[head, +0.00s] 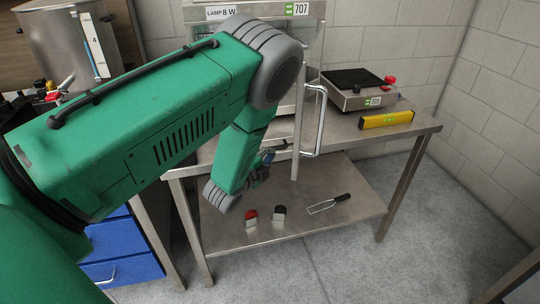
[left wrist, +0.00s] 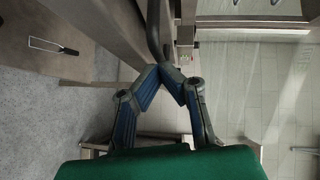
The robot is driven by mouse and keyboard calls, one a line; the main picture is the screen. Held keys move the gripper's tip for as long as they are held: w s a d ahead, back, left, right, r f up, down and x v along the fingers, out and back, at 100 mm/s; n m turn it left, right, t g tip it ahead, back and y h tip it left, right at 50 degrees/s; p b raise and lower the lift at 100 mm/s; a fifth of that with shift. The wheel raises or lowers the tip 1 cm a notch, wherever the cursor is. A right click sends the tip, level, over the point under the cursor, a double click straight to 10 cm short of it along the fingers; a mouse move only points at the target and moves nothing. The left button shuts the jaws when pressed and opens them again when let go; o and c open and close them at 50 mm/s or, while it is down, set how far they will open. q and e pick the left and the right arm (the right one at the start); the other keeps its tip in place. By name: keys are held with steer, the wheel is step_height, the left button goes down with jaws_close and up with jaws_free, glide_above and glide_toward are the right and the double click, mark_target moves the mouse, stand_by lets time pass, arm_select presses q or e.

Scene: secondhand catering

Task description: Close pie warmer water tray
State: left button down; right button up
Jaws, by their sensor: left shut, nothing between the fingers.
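The pie warmer (head: 312,40) stands on a steel bench at the top of the head view, largely hidden behind my left arm. A bent metal handle (head: 321,120) stands out from its front, on an upright edge. My left gripper (head: 266,157) is below the warmer, near the bench's front edge and left of the handle, partly hidden by my wrist. In the left wrist view, its blue-padded fingers (left wrist: 162,73) meet at the tips, empty, close to a dark curved bar (left wrist: 154,35). My right gripper is out of view.
A small appliance (head: 356,88) and a yellow spirit level (head: 386,119) sit on the bench (head: 350,138) at right. Blue drawers (head: 120,250) stand lower left.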

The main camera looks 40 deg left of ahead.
mark_target(271, 143)
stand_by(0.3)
arm_select(q)
steer(key=shift+w+a+b, duration=0.6)
steer(key=shift+w+a, duration=0.8)
steer(key=shift+a, duration=0.25)
